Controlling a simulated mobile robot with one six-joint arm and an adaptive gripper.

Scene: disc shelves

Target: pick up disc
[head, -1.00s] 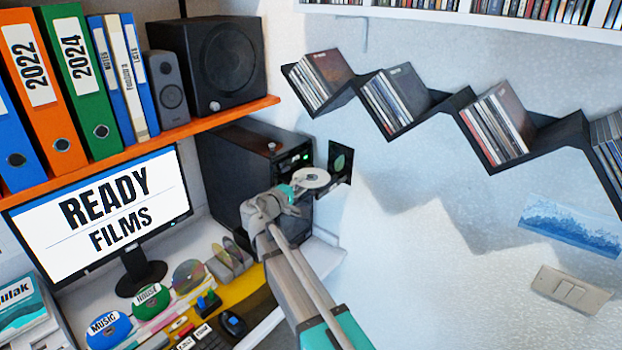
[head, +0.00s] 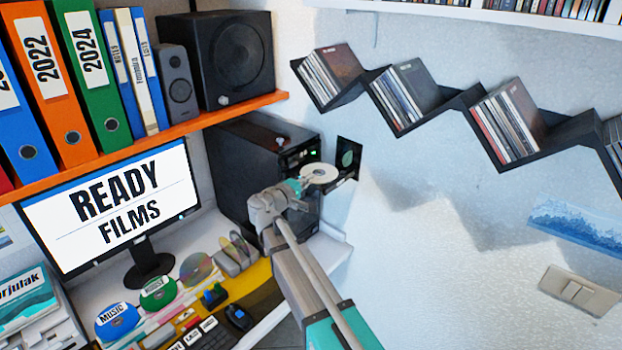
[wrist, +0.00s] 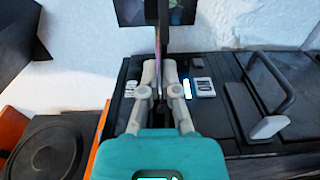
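A silvery white disc (head: 319,173) with a hole in its middle is at the tip of my gripper (head: 303,184), in front of the black computer tower (head: 255,165). In the wrist view the disc (wrist: 162,35) shows edge-on as a thin upright strip. My gripper's two fingers (wrist: 161,66) come together on its near edge, so they appear shut on it. The part of the disc between the fingertips is hidden.
A black zigzag shelf (head: 452,103) with disc cases is on the right wall. The monitor (head: 115,210) and an orange shelf (head: 150,143) are to the left. Other discs (head: 195,268) stand on the desk.

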